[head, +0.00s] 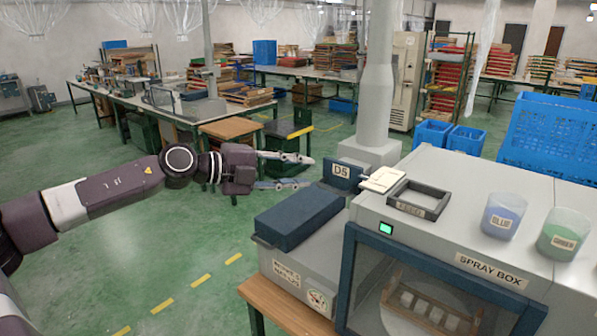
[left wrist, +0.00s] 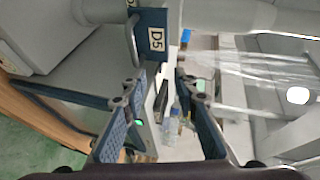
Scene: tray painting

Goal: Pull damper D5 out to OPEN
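Damper D5 (head: 341,173) shows in the head view as a dark blue block with a D5 label, at the foot of the grey duct beside the spray box. In the left wrist view the D5 block (left wrist: 155,52) is at the top, with a metal loop handle (left wrist: 132,40) on its left side. My left gripper (head: 309,172) is to the left of the damper, fingers apart and pointing at it. In the left wrist view nothing is between the fingertips (left wrist: 160,82), and the handle lies beyond them. My right gripper is not in view.
The spray box (head: 480,262) stands at right with a lit green button, an empty dark frame and blue and green cups on top. A dark blue box-shaped lid (head: 300,220) is below my left gripper. A cream tag (head: 384,179) is beside the damper. Green floor at left is open.

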